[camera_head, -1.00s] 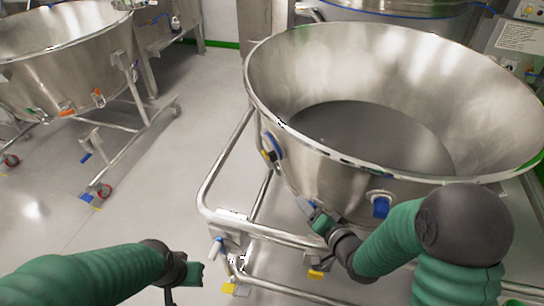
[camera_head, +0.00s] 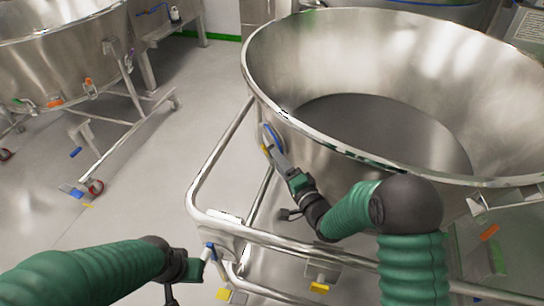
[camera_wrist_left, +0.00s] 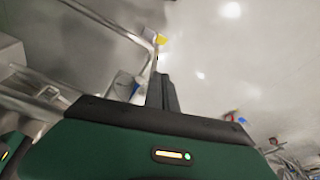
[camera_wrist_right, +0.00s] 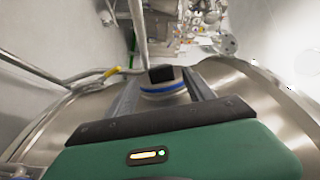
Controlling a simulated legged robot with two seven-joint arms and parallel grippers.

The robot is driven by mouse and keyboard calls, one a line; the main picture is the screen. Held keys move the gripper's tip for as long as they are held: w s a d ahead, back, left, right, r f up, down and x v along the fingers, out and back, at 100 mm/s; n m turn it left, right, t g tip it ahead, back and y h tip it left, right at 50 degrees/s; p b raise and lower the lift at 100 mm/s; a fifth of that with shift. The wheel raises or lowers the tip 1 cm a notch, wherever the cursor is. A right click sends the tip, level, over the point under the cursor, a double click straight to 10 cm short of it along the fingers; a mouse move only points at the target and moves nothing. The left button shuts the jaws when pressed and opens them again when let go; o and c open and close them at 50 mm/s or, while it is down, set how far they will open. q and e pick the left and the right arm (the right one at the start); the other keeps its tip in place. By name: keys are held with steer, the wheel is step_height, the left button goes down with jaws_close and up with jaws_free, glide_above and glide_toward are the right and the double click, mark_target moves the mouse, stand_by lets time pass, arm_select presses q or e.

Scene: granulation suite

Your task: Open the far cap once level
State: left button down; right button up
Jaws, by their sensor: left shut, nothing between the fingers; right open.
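The far cap (camera_head: 272,138) shows as a blue-ringed fitting on the outer left wall of the large steel bowl (camera_head: 330,150). In the right wrist view the cap (camera_wrist_right: 162,91) has a blue band and a dark block on top. My right gripper (camera_head: 273,152) is open, with its fingers on either side of the cap; I cannot tell whether they touch it. My left gripper (camera_head: 203,264) is shut and empty, low by the frame's front left corner. Its closed fingers show in the left wrist view (camera_wrist_left: 162,92). My right arm hides part of the bowl's near wall.
A tubular steel frame (camera_head: 213,170) runs around the bowl, near both grippers. A second steel bowl (camera_head: 60,65) on a wheeled stand is at left, with open floor (camera_head: 150,165) between.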

mark_target(272, 141)
steer(key=x, duration=0.5)
steer(key=shift+a+b, duration=0.15)
steer(key=shift+b, duration=0.2)
steer(key=shift+c, duration=0.3)
steer(key=shift+s, duration=0.1)
steer(key=c, duration=0.7)
jaws_close()
steer(key=shift+f, duration=0.1)
